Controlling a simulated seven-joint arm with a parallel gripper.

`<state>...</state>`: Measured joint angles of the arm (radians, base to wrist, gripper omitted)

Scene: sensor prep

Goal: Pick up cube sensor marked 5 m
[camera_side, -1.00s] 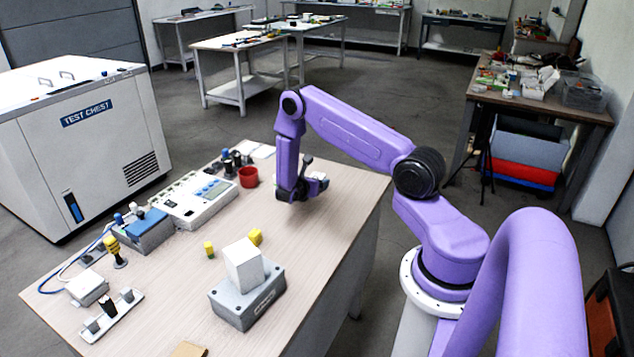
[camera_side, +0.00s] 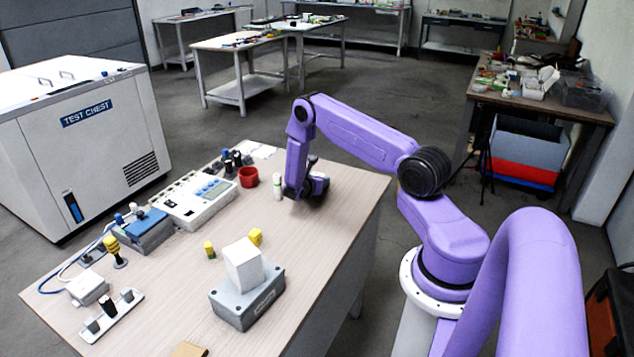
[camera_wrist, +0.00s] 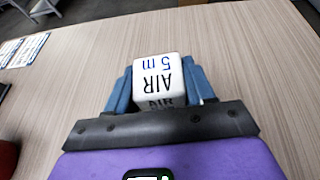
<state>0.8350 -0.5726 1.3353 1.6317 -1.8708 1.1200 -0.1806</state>
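The cube sensor (camera_wrist: 160,78) is white and marked "AIR" and "5 m", with the lettering upside down in the wrist view. It sits between the two blue fingers of my gripper (camera_wrist: 160,90), one on each side and very close. I cannot tell whether both fingers press on it. In the side view my gripper (camera_side: 303,190) is down low at the far right part of the table, and the cube is hidden behind it there.
A small white cylinder (camera_side: 277,187) stands just left of my gripper, with a red cup (camera_side: 248,177) beyond it. A white block (camera_side: 243,263) on a grey box (camera_side: 248,300) and two yellow pieces stand nearer the front. The wooden table (camera_side: 330,215) is clear around the gripper's front side.

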